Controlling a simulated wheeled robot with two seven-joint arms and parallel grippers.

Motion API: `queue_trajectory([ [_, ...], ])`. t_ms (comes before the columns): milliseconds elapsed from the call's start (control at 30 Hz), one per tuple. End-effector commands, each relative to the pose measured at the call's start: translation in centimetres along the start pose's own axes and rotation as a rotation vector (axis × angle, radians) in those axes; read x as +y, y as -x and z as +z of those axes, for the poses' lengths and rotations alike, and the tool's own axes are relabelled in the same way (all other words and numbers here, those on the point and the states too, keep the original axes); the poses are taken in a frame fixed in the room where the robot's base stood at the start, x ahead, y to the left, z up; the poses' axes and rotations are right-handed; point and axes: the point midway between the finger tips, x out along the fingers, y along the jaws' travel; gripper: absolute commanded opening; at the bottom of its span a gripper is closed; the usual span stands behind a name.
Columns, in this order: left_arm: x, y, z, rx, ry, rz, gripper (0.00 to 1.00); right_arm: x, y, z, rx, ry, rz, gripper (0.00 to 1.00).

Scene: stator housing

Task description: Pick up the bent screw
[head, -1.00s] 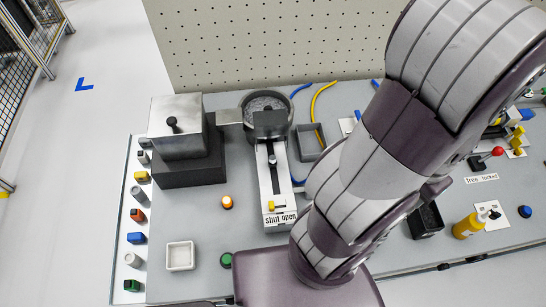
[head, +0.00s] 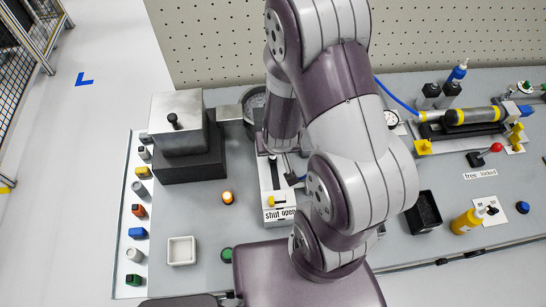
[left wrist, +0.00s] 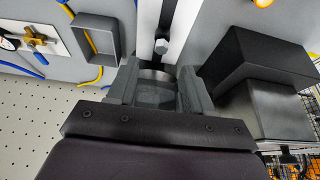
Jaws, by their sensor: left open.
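I cannot make out the bent screw in either view. A round dark metal bowl (head: 249,108) stands at the back of the bench, at the end of a white slide rail (head: 266,185); my arm hides most of it in the head view. In the left wrist view, my left gripper (left wrist: 156,88) is open, with its fingers spread on either side of the bowl area. I see nothing clearly held between them. The rail (left wrist: 147,25), with its hex-headed knob (left wrist: 162,46), runs away from the fingers. My right gripper is not in view.
A metal block on a dark base (head: 188,168) stands close left of the bowl; it shows beside the fingers in the wrist view (left wrist: 265,60). A grey open bin (left wrist: 95,35) is on the other side. A pegboard (head: 220,40) rises behind. A white tray (head: 181,251) sits in front.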

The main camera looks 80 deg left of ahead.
Motion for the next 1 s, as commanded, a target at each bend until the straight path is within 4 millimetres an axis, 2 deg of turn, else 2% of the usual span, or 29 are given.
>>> queue_trajectory([
  [33,0.0,-1.1,0.1,-0.002,0.0,0.001,0.51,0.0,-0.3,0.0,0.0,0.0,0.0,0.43],
  [167,0.0,-2.4,0.0,-0.002,0.0,0.0,0.51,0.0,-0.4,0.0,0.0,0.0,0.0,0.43],
  [433,-0.1,-6.9,0.0,-0.003,0.0,0.0,0.51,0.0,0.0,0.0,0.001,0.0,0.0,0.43],
  [700,-0.1,-7.4,-0.1,0.0,-0.001,-0.001,0.51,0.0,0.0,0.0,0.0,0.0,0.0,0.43],
  [767,-0.1,-7.4,-0.1,0.0,-0.001,-0.001,0.31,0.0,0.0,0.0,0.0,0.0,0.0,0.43],
  [800,-0.1,-7.4,-0.1,0.0,-0.001,-0.001,0.18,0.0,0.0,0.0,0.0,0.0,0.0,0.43],
  [867,-0.1,-7.4,-0.1,0.0,-0.001,-0.001,0.0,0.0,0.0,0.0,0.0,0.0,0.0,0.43],
  [1000,-0.1,-7.4,-0.1,0.0,-0.001,-0.001,0.0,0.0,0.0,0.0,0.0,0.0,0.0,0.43],
])
